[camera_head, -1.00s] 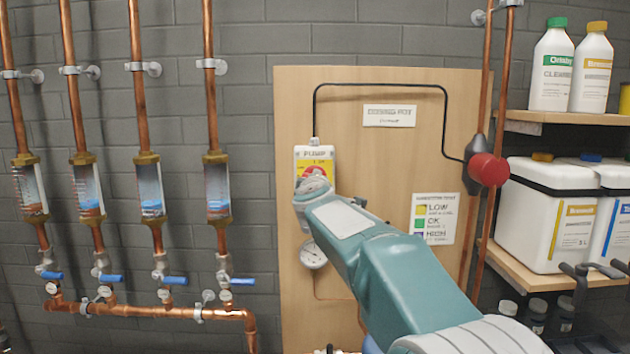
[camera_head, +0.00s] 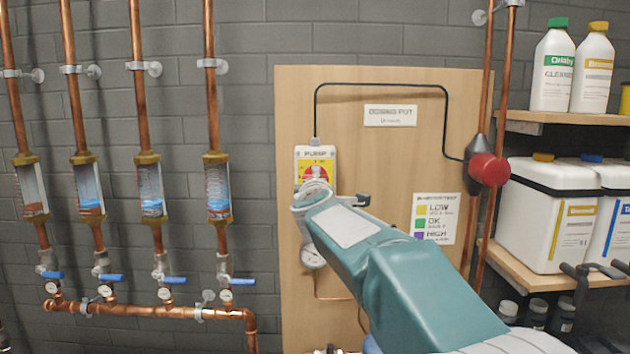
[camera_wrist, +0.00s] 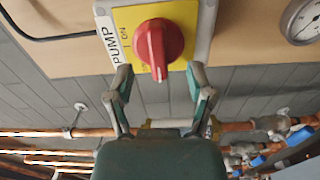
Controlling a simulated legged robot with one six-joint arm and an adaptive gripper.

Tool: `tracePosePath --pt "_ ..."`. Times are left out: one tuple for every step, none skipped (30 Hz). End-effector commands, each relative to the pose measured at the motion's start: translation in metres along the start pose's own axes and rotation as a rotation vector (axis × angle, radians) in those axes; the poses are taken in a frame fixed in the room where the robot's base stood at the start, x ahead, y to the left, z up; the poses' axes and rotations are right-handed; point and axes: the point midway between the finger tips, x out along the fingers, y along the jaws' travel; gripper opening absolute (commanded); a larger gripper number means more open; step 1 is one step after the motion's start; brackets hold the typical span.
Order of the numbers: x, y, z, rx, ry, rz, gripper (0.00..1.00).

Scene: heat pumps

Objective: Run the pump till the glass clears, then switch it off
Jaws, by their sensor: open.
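The pump switch (camera_head: 316,168) is a white box with a yellow plate and red rotary knob on the wooden board. In the wrist view the red knob (camera_wrist: 155,50) has its grip bar roughly upright in the picture, near an "ON" mark. My gripper (camera_wrist: 158,82) is open, its fingertips on either side just below the knob, apparently not gripping it. In the head view my arm hides the switch's lower part. Several sight glasses stand on copper pipes at left; the rightmost glass (camera_head: 218,187) and its neighbour (camera_head: 151,188) show whitish upper parts, blue and brown lower down.
A gauge (camera_head: 312,255) hangs below the switch. Blue-handled valves (camera_head: 172,281) sit under the glasses. A black cable runs to a red round fitting (camera_head: 488,169) on the right pipe. Shelves with bottles and white containers (camera_head: 548,210) stand at right.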

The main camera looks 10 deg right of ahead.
Motion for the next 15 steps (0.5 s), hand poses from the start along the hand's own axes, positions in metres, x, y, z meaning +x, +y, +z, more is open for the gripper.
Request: tracePosePath --pt "-0.005 0.001 0.0 0.0 0.001 0.001 0.69" --pt "-0.008 0.001 0.0 0.0 0.001 0.001 0.69" --pt "-0.011 0.001 0.0 -0.001 0.001 0.0 0.69" --pt "-0.013 0.001 0.0 -0.001 0.001 0.0 0.69" --pt "-0.016 0.001 0.0 -0.001 0.001 0.001 0.69" --pt "-0.019 0.001 0.0 0.0 0.001 0.0 0.69" --pt "-0.022 0.0 0.0 0.0 0.001 -0.001 0.69" --pt "-0.024 0.0 0.0 0.001 0.001 0.0 0.69" --pt "-0.028 0.0 0.0 0.001 0.0 0.001 0.69" --pt "-0.03 0.0 0.0 0.001 0.0 0.0 0.69" --pt "-0.033 0.0 0.0 0.0 0.0 0.0 0.69" --pt "-0.036 0.001 0.0 0.0 0.0 0.001 0.69" --pt "-0.039 0.001 0.0 0.0 0.0 0.001 0.69" --pt "-0.041 0.001 0.0 0.0 0.0 0.001 0.69" --pt "-0.045 0.0 0.0 0.0 0.001 0.001 0.69"
